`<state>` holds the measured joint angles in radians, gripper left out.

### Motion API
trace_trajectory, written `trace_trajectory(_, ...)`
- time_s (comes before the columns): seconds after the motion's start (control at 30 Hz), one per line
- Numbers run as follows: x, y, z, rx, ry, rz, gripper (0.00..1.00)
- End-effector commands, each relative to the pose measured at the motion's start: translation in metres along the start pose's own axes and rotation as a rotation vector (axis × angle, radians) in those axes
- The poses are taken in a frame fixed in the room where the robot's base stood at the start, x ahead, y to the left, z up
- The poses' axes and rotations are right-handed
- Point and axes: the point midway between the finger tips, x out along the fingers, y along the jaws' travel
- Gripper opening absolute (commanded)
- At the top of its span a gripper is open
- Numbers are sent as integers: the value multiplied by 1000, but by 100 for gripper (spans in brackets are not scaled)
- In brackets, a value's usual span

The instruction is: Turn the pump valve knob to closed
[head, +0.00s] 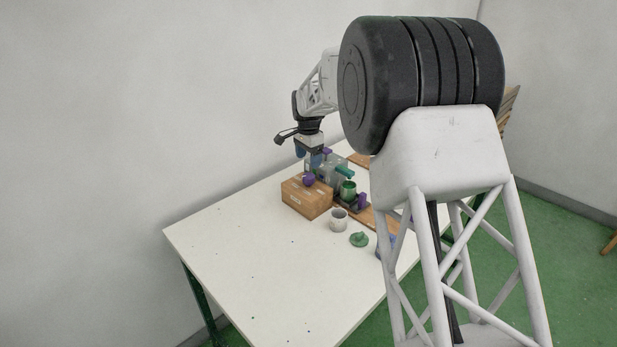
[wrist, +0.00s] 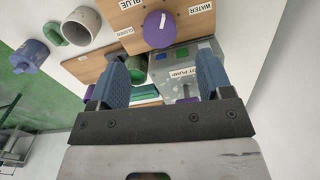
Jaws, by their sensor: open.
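A purple round knob (wrist: 161,29) with a white line mark sits on a wooden box (wrist: 196,22) whose labels read BLUE and WATER. In the head view the knob (head: 309,181) is on top of the wooden box (head: 303,200). A grey pump (wrist: 187,68) with a label ending in PUMP lies behind the fingers in the wrist view; it carries a green and a blue square. My gripper (wrist: 163,74) is open and empty, its blue fingers apart and clear of the knob. In the head view my gripper (head: 308,153) hangs above the box and pump. I cannot tell which knob is the pump valve.
A white table (head: 245,255) holds everything, with free room at its near left. A pale cup (head: 339,220), a green cup (head: 348,190) and a green lidlike piece (head: 359,240) stand close right of the box. My arm hides the table's right part.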

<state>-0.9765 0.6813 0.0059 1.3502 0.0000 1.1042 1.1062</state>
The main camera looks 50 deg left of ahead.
Motion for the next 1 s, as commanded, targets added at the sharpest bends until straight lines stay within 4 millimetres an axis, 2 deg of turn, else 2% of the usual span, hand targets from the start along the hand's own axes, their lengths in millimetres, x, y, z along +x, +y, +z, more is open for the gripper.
trace_trajectory(0.27, 8, 0, 0, 0, 0, 0, 73)
trace_trajectory(0.8, 65, 0, 0, 0, 0, 0, 73)
trace_trajectory(1.0, 76, 0, 0, 0, 0, -1, 73)
